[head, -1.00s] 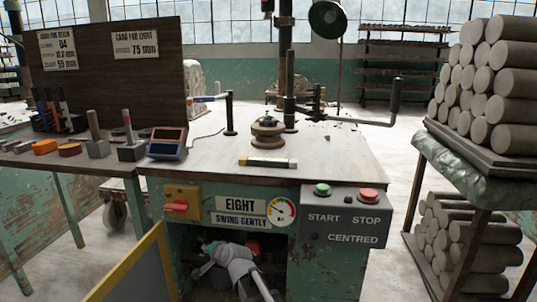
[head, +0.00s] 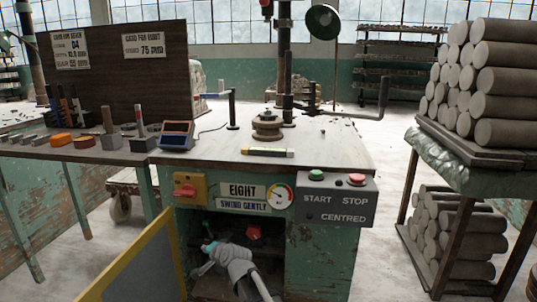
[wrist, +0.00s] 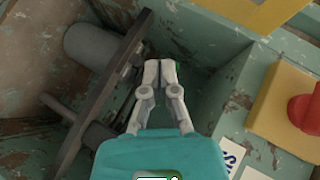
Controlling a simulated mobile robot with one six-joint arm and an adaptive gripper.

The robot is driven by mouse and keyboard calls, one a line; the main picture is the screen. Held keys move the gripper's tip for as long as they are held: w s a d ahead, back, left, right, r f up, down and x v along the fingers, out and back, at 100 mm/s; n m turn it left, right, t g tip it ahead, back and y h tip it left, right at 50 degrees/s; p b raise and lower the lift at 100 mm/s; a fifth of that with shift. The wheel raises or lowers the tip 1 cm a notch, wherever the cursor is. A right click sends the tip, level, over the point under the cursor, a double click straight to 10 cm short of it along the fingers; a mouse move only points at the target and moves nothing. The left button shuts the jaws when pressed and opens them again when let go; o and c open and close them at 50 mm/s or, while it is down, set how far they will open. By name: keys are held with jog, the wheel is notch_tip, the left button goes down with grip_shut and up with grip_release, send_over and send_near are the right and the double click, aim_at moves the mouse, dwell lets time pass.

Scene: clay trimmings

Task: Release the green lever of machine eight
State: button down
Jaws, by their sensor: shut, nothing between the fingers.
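Machine eight (head: 325,255) is a worn green cabinet labelled EIGHT and SWING GENTLY, its lower front open. My arm reaches into that dark opening, and my gripper (wrist: 160,68) is inside. In the wrist view its two grey fingers are together with nothing between them. A small bit of green (wrist: 178,65) shows just right of the fingertips; it may be part of the green lever, mostly hidden behind them. I cannot tell whether the fingers touch it. A dark flat bar and a grey cylinder (wrist: 92,45) lie left of the fingers.
A yellow-framed door (head: 130,268) stands open at the left of the opening. A red part (head: 253,232) shows inside the cabinet. A red switch on a yellow plate (head: 187,189) and a START/STOP box (head: 340,200) are on the front. A clay rack (head: 470,160) stands right.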

jog(key=s+d+r+n+g+h+p, duration=0.1)
jog(key=s+d+n+g+h+p, duration=0.15)
jog(key=s+d+p, duration=0.7)
jog(key=s+d+r+n+g+h, duration=0.1)
jog(key=s+d+g+h, duration=0.25)
jog(key=d, duration=1.25)
jog(key=s+d+r+n+g+h+p, duration=0.1)
jog(key=s+d+n+g+h+p, duration=0.25)
jog(key=s+d, duration=0.65)
notch_tip(320, 180, up, 38)
jog(key=w+d+m+p, duration=0.1)
jog(key=w+p, duration=0.1)
jog(key=p, duration=3.6)
jog(key=shift+w+d+f+y, duration=0.25)
jog(key=shift+w+d+y, duration=0.05)
jog(key=shift+d+y, duration=0.1)
